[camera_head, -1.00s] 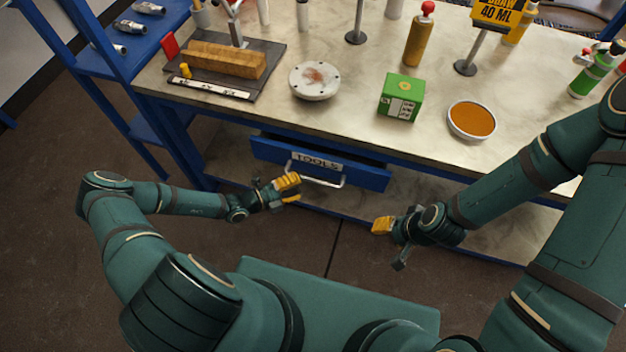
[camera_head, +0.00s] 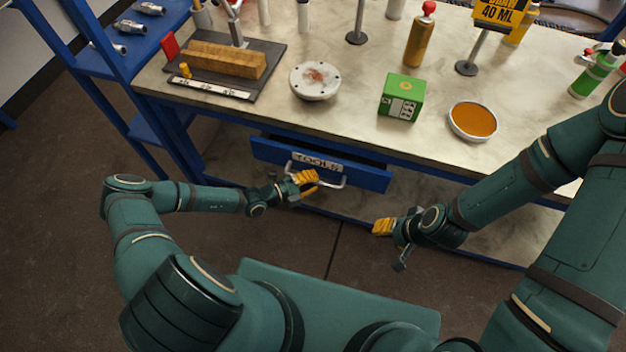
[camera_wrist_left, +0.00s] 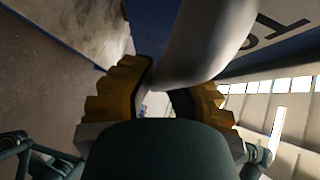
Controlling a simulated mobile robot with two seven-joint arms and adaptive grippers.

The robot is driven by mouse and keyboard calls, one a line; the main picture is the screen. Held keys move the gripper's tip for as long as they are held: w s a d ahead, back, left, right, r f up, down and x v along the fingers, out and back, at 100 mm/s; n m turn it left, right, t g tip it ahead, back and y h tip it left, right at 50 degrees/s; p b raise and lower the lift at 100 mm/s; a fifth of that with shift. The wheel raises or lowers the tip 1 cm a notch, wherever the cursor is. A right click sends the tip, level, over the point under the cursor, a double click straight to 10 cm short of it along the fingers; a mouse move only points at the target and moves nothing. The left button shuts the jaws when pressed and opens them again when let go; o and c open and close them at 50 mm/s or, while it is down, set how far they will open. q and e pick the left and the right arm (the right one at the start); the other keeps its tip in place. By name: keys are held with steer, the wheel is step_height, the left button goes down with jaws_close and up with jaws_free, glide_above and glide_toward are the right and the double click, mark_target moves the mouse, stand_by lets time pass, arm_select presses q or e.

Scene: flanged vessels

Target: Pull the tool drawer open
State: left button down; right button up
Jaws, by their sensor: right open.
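The tool drawer (camera_head: 270,151) is a blue front labelled TOOLS under the worktop, with a pale bar handle (camera_head: 334,186). My left gripper (camera_head: 306,183) is at the left-middle part of the handle. In the left wrist view, the handle (camera_wrist_left: 205,45) passes between and just beyond the yellow fingers of my left gripper (camera_wrist_left: 174,98); whether they press on it is unclear. My right gripper (camera_head: 383,227) is open and empty, below and right of the drawer.
The worktop (camera_head: 345,110) above holds a green box (camera_head: 402,97), a dish of orange material (camera_head: 472,120), a round white flange (camera_head: 315,80) and a dark board (camera_head: 268,60) with a wooden block. A blue shelf rack (camera_head: 97,60) stands at left. Floor before the drawer is open.

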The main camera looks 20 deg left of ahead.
arm_select(q)
steer(key=shift+s, duration=0.15)
steer(key=s+p, duration=0.5)
steer(key=s, duration=1.8)
steer(key=shift+a, duration=0.25)
steer(key=c, duration=0.9)
jaws_free()
steer(key=shift+w, duration=0.1)
steer(key=shift+c, duration=0.2)
